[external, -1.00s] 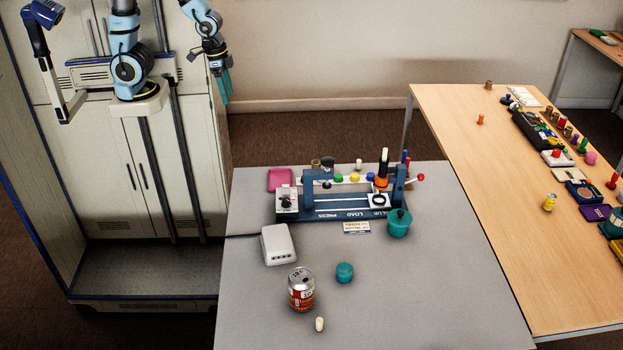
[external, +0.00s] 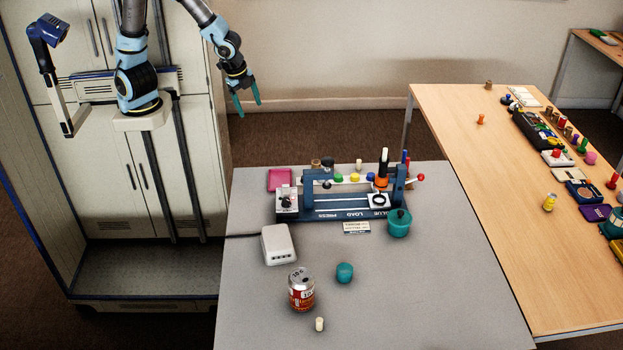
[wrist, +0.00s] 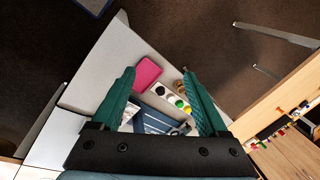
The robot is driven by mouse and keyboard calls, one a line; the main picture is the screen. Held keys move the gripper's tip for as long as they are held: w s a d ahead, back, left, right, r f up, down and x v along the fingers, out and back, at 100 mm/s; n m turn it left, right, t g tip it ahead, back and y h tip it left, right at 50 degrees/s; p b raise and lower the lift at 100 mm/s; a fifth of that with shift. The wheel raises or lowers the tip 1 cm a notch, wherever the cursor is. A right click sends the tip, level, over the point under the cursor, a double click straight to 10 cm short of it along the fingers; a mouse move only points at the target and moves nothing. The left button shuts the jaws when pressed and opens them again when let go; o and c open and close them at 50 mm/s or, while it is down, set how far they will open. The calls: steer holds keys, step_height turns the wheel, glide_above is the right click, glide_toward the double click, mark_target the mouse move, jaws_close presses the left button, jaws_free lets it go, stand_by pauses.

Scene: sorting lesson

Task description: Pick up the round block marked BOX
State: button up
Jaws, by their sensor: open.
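No lettering BOX is legible on any block, so I cannot tell for certain which one is marked. A small round teal block (external: 344,273) stands on the grey table (external: 430,300), right of a drinks can. A larger teal round piece with a knob (external: 399,226) stands by the press's right end. My gripper (external: 249,106) is open and empty, high above and behind the table's far left corner. In the wrist view its teal fingers (wrist: 159,73) are spread, with part of the table below. The small teal block does not show there.
The blue press (external: 340,214) stands at the table's back, with colored knobs along it. A pink pad (external: 280,180), a white box (external: 278,245), the drinks can (external: 301,291) and a cream peg (external: 319,324) are also there. A wooden table (external: 460,150) at right holds several items.

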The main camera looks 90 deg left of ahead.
steer(key=w+f+m+t+y+b, duration=0.25)
steer(key=w+m+t+b, duration=0.2)
steer(key=w+m, duration=0.5)
steer(key=w+d+r+m+t+b, duration=0.3)
steer(key=d+r+m+t+b, duration=0.3)
steer(key=r+m, duration=0.65)
steer(key=p, duration=0.1)
glide_toward(316, 162)
steer(key=shift+s+d+f+y, duration=0.1)
steer(key=shift+s+y, duration=0.15)
steer(key=shift+s, duration=0.05)
steer(key=shift+w+f, duration=0.15)
steer(key=shift+f, duration=0.2)
steer(key=p+x, duration=0.2)
steer(key=x, duration=0.8)
steer(key=shift+w+f, duration=0.1)
steer(key=shift+w, duration=0.15)
